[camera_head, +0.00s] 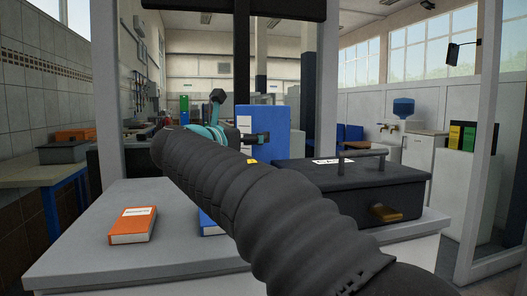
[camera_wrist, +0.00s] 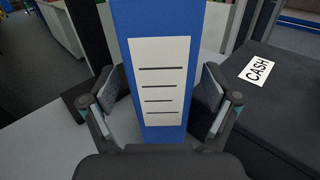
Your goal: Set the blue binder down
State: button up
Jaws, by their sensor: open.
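A blue binder (camera_head: 264,122) stands upright behind my arm in the head view; its foot is hidden. In the wrist view the blue binder (camera_wrist: 160,25) is upright between my fingers, its white lined label facing the camera. My gripper (camera_wrist: 160,92) is open around it, with a finger on each side and gaps that seem to show between the pads and the binder. Another blue item (camera_head: 209,226) lies on the counter, mostly hidden by my arm.
The counter's front left is clear.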

jog(key=x, duration=0.3)
jog(key=shift+w+d, duration=0.15)
jog(key=shift+w, duration=0.05)
grip_shut()
jog(key=shift+r, duration=0.1)
